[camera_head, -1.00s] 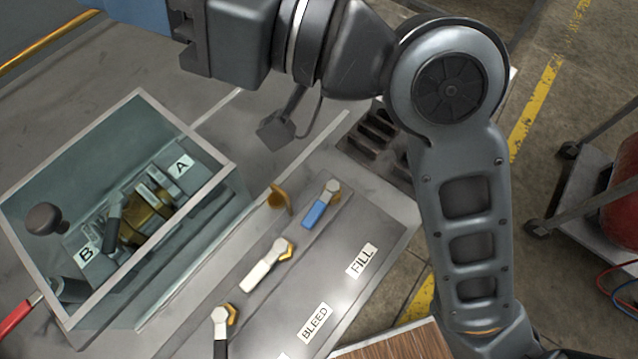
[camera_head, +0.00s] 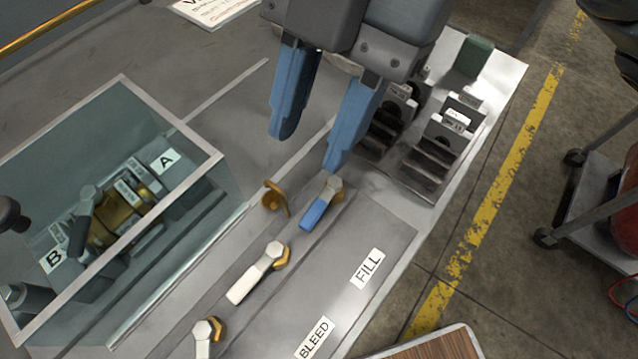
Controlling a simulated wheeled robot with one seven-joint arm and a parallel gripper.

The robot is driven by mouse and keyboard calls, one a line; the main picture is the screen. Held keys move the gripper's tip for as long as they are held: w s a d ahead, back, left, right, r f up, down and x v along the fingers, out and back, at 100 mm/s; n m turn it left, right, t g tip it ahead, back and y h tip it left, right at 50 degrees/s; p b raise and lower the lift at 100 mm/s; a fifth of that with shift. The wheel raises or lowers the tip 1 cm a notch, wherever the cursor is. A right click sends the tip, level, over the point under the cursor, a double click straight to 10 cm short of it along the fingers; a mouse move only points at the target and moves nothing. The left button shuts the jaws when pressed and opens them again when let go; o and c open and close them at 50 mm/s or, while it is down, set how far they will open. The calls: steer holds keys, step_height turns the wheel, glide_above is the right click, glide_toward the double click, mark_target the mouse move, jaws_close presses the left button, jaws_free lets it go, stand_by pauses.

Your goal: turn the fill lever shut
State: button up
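The blue lever (camera_head: 316,213) lies along the lever row, its hex-headed pivot at its upper right end. The FILL label (camera_head: 366,268) is on the panel to its lower right and seems to line up with it. My gripper (camera_head: 309,150) is open and empty, its two blue fingers pointing down. Its right fingertip shows just above the blue lever's pivot; whether they touch I cannot tell. A white lever (camera_head: 252,284) lies further down the row, roughly level with the BLEED label (camera_head: 314,338). Another lever (camera_head: 203,340) is cut off at the bottom edge.
A brass tab (camera_head: 276,198) stands just left of the blue lever. A glass-sided box (camera_head: 213,163) with parts marked A and B is at left. Dark slotted blocks (camera_head: 432,158) stand right of the gripper. A cart (camera_head: 595,205) is on the floor at right.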

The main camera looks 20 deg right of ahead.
mark_target(313, 212)
steer(key=shift+s+d+f+h, duration=0.1)
steer(key=shift+d+f+h, duration=0.1)
steer(key=shift+d, duration=0.25)
steer(key=shift+d+f+h, duration=0.15)
steer(key=shift+d+h, duration=0.05)
steer(key=shift+d, duration=0.2)
steer(key=shift+s+f, duration=0.1)
steer(key=shift+f, duration=0.25)
steer(key=b+x, duration=0.1)
steer(key=x, duration=0.5)
steer(key=shift+s+a+f, duration=0.1)
steer(key=shift+a+f, duration=0.05)
steer(key=shift+f, duration=0.2)
jaws_close()
